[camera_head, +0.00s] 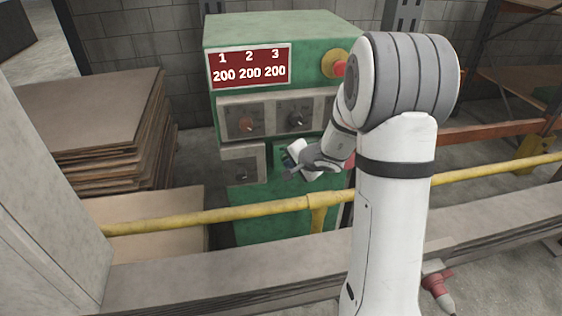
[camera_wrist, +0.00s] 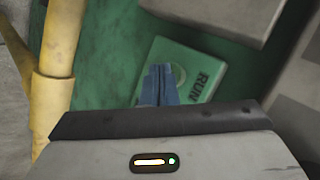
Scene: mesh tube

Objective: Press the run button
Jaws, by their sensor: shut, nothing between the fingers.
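The run button's green plate (camera_wrist: 200,62), marked RUN, is on the green machine front in the wrist view. A faint round shape on the plate, apparently the button (camera_wrist: 179,73), is partly hidden by my fingers. My gripper (camera_wrist: 160,68) is shut and empty, its fingertips in front of the plate's left part. I cannot tell whether they touch it. In the head view my gripper (camera_head: 288,173) is at the lower front of the green machine (camera_head: 275,30), and a small part of the green plate (camera_head: 283,158) shows behind it.
A yellow rail (camera_head: 225,214) runs across in front of the machine, and a yellow post (camera_wrist: 58,75) is at the left in the wrist view. Grey knob panels (camera_head: 270,115) and a red stop button on yellow (camera_head: 338,67) are above. Stacked boards (camera_head: 90,120) stand left.

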